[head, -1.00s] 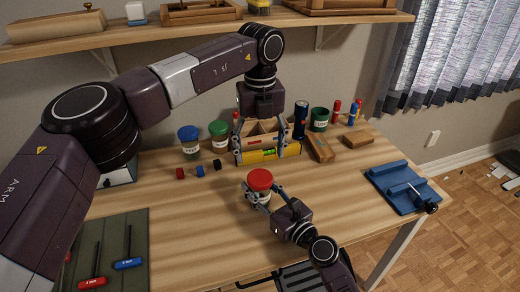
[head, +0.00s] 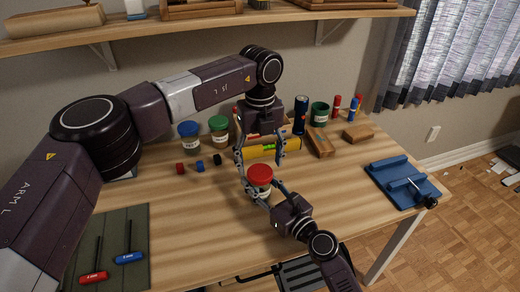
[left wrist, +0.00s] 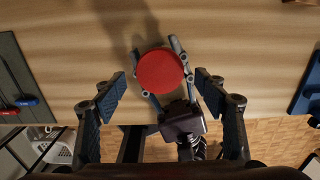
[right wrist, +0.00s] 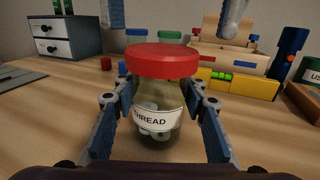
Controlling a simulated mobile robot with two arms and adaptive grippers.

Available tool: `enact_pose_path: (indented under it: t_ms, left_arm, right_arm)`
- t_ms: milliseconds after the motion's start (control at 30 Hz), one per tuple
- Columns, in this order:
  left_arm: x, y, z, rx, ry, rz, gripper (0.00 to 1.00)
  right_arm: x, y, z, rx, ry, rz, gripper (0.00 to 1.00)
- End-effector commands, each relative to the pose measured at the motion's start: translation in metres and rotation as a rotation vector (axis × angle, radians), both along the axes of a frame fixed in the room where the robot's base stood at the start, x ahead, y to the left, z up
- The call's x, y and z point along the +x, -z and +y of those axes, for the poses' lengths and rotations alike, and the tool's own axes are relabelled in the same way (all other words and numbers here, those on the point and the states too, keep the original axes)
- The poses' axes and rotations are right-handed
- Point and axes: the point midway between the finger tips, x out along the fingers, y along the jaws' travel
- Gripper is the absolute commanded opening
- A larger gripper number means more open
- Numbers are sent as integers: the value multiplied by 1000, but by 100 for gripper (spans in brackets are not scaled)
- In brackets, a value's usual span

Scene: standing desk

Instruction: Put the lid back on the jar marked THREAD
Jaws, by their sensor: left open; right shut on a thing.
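The glass jar marked THREAD (right wrist: 160,120) stands upright on the desk, with pale spools visible inside. A red lid (head: 260,174) covers its mouth; I cannot tell whether it is screwed tight. My right gripper (head: 262,192) is shut around the jar's body, one finger on each side in the right wrist view. My left gripper (head: 260,158) is open and points down above the jar. In the left wrist view the lid (left wrist: 161,70) lies between the open fingers, apart from them.
Behind the jar are a yellow spirit level (head: 272,149), a blue-lidded jar (head: 189,136) and a green-lidded jar (head: 219,130). Small red, blue and black pieces lie left. A blue vise (head: 402,184) sits right, a tool mat (head: 130,225) left. Desk beside the jar is clear.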

Motion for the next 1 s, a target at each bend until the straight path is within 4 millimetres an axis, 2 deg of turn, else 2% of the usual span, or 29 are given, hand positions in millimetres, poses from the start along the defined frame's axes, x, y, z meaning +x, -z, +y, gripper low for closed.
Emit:
enact_pose_path:
  t_ms: [100, 200, 567, 900, 1000]
  left_arm:
    - [0, 15, 0, 2, 0, 2, 66]
    - [0, 22, 0, 1, 0, 0, 66]
    - [0, 25, 0, 1, 0, 0, 65]
    - [0, 25, 0, 1, 0, 0, 27]
    - [0, 25, 0, 1, 0, -1, 20]
  right_arm:
    - [0, 0, 0, -1, 0, 1, 0]
    - [0, 0, 0, -1, 0, 1, 0]
    - [0, 0, 0, -1, 0, 1, 0]
    - [0, 0, 0, -1, 0, 1, 0]
    - [0, 0, 0, -1, 0, 1, 0]
